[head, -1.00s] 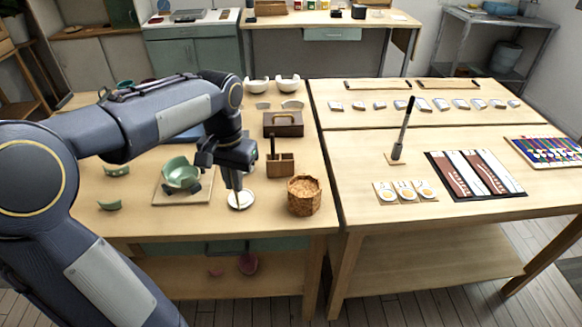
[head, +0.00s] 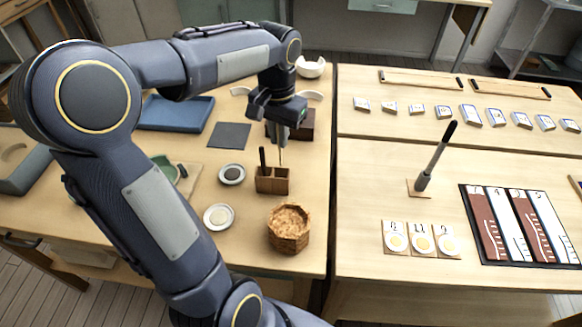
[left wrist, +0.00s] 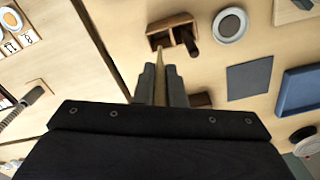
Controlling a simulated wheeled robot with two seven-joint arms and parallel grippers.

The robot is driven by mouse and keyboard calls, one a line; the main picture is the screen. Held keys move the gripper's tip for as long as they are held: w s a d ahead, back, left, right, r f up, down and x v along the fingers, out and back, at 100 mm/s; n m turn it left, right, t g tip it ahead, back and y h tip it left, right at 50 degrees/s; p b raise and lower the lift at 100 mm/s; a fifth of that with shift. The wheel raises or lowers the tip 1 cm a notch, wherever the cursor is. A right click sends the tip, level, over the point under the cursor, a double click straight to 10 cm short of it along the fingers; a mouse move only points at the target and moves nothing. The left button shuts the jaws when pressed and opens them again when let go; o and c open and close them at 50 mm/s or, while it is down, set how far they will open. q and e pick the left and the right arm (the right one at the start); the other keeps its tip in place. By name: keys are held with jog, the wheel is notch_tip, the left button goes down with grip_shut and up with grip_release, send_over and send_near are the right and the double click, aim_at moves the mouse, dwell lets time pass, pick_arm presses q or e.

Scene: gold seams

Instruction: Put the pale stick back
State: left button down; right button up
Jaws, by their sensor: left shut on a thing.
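My left gripper (head: 283,138) is shut on the pale stick (head: 281,156), a thin tan stick pointing down. In the left wrist view, the stick (left wrist: 159,72) extends from between the fingers (left wrist: 163,92) toward a small wooden holder (left wrist: 169,25). The holder (head: 272,184) has two compartments. A dark stick (head: 262,158) stands in its left compartment in the head view. The pale stick's lower end is at the right, empty-looking compartment; I cannot tell if it is inside or just above. My right gripper is not in view.
A woven cork-coloured pot (head: 289,230) stands in front of the holder. Two small round dishes (head: 218,216) (head: 232,174) lie to its left. A brown box (head: 303,124) is close behind the gripper. A dark square mat (head: 229,135) and blue tray (head: 176,112) lie further left.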

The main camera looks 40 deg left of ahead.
pick_arm(q)
notch_tip(320, 180, down, 9)
jog(key=shift+r+b, duration=0.1)
jog(key=shift+b, duration=0.2)
jog(key=shift+s, duration=0.1)
jog(key=shift+f, duration=0.25)
jog(key=c, duration=1.8)
grip_release()
jog(key=shift+r, duration=0.1)
